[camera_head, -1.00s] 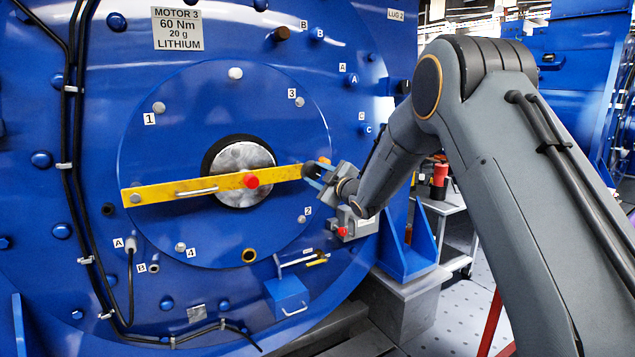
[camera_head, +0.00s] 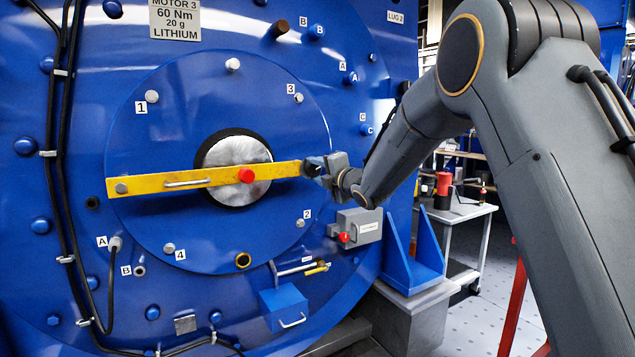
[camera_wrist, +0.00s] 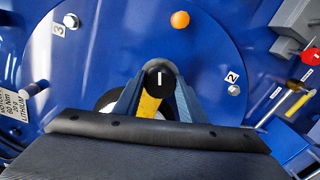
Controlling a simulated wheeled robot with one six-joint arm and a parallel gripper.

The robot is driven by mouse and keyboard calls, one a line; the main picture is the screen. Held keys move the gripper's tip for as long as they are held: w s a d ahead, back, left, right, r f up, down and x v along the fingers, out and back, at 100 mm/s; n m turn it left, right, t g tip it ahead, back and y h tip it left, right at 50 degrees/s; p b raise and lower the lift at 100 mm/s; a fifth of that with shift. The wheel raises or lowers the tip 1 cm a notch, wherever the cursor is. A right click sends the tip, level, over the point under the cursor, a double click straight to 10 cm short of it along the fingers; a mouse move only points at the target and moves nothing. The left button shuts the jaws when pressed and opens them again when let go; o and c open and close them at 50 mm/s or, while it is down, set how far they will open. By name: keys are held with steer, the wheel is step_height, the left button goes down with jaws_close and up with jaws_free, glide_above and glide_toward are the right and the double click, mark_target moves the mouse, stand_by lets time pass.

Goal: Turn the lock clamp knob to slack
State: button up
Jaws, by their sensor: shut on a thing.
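The yellow lock bar (camera_head: 145,185) lies almost level across the round blue cover, over the shaft end (camera_head: 222,155). It carries a handle and a red knob (camera_head: 246,175). At its right end is a black clamp knob (camera_wrist: 159,75) with a white line, which stands along the bar's direction in the wrist view. My gripper (camera_head: 315,167) is at that end of the bar. In the wrist view my gripper's blue fingers (camera_wrist: 159,88) are shut on the black knob from both sides. The head view mostly hides the knob behind the gripper.
Bolts labelled 2 (camera_head: 300,223) and 3 (camera_head: 298,98) stand near the bar's right end. An orange plug (camera_wrist: 180,19) lies beyond the knob in the wrist view. A grey box with a red button (camera_head: 358,228) sits below my wrist. A blue bracket (camera_head: 413,255) is lower right.

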steer(key=n+b, duration=0.3)
steer(key=b, duration=0.1)
steer(key=shift+f+n+b, duration=0.1)
steer(key=shift+n+b, duration=0.2)
steer(key=shift+b, duration=0.05)
steer(key=n+b, duration=0.3)
steer(key=b, duration=0.2)
steer(key=shift+n, duration=0.3)
steer(key=n+b, duration=0.4)
steer(key=b, duration=0.2)
steer(key=n+b, duration=0.1)
steer(key=b, duration=0.1)
steer(key=shift+n+b, duration=0.3)
steer(key=shift+n, duration=0.1)
steer(key=o, duration=1.1)
steer(key=shift+c, duration=0.2)
